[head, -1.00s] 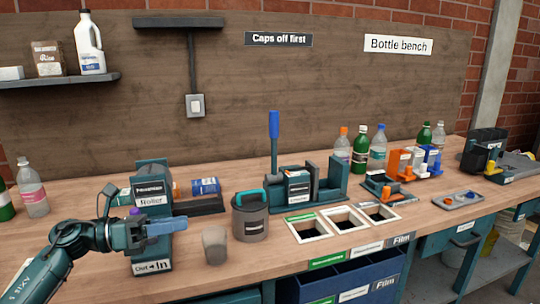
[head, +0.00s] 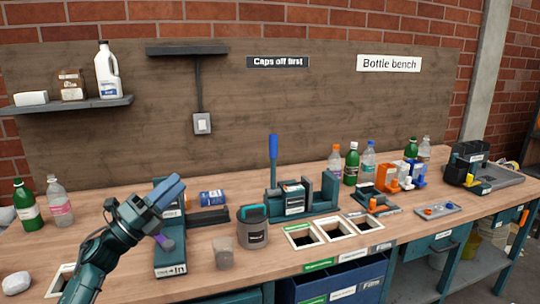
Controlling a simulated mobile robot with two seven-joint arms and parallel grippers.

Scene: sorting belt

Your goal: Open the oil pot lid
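The oil pot (head: 252,228) is a dark grey round can with a label on its front, standing upright on the bench. Its lid (head: 253,211) has a teal handle and sits on top of the pot. My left gripper (head: 172,190) is raised to the left of the pot, in front of the teal roller machine, pointing up and right, well apart from the lid. Its blue fingers look close together, with nothing seen between them. My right gripper is not in view.
A grey-brown cup (head: 223,252) stands just left of the pot's front. The lever press (head: 290,197) with its blue handle stands to the right. White-framed openings (head: 301,237) lie right of the pot. Bottles (head: 351,164) stand farther back right.

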